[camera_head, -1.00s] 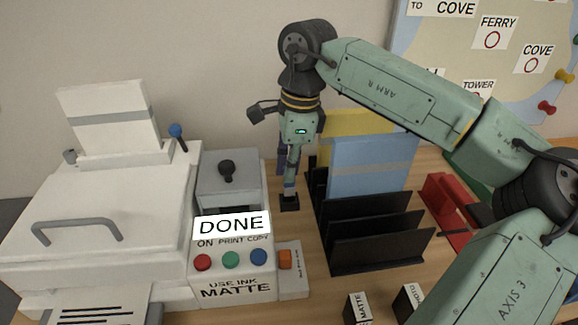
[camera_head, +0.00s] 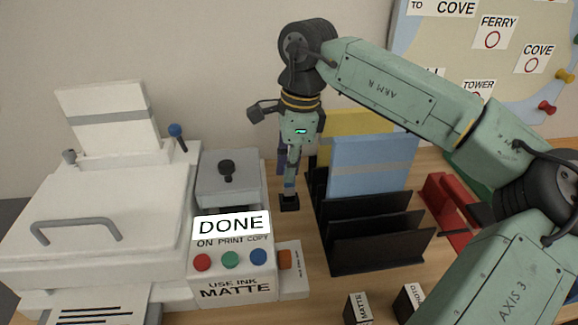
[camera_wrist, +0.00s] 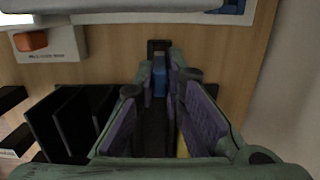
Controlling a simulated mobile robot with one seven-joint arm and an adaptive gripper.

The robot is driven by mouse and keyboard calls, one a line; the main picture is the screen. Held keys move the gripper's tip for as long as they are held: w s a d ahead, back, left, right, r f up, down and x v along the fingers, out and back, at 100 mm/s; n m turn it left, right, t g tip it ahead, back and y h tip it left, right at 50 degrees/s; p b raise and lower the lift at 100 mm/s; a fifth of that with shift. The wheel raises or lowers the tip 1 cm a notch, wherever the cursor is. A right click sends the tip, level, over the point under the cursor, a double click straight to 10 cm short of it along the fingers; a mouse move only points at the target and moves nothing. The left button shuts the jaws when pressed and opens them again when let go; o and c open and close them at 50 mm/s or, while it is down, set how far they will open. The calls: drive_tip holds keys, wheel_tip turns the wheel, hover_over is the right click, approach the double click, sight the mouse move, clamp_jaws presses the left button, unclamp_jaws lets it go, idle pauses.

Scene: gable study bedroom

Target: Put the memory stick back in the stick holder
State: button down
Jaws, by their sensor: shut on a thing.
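A small blue piece that looks like the memory stick (camera_wrist: 159,84) shows between my fingertips in the wrist view. My gripper (camera_head: 290,184) is shut on it and points down in the head view. A small black block, apparently the stick holder (camera_head: 289,203), is right below the fingertips on the desk. In the wrist view the holder (camera_wrist: 158,47) shows as a dark frame at the far end of the stick. The fingers hide most of the stick. I cannot tell how deep it sits in the holder.
A black file rack (camera_head: 375,240) with blue and yellow folders stands close right of my gripper. The white printer (camera_head: 100,225) and its panel reading DONE (camera_head: 231,224) are at left, with an orange piece (camera_head: 285,259) beside it. Small dark boxes (camera_head: 357,308) stand in front.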

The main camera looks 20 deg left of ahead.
sight(288, 186)
drive_tip(key=shift+f, duration=0.15)
drive_tip(key=shift+f+b, duration=0.35)
drive_tip(key=shift+f+b, duration=1.05)
drive_tip(key=shift+f, duration=0.3)
drive_tip(key=c, duration=1.6)
unclamp_jaws()
drive_tip(key=shift+r, duration=0.1)
drive_tip(key=r, duration=0.4)
drive_tip(key=d+r, duration=0.1)
drive_tip(key=r, duration=0.7)
drive_tip(key=shift+w+d, duration=0.15)
drive_tip(key=shift+w, duration=0.05)
drive_tip(key=shift+f, duration=0.1)
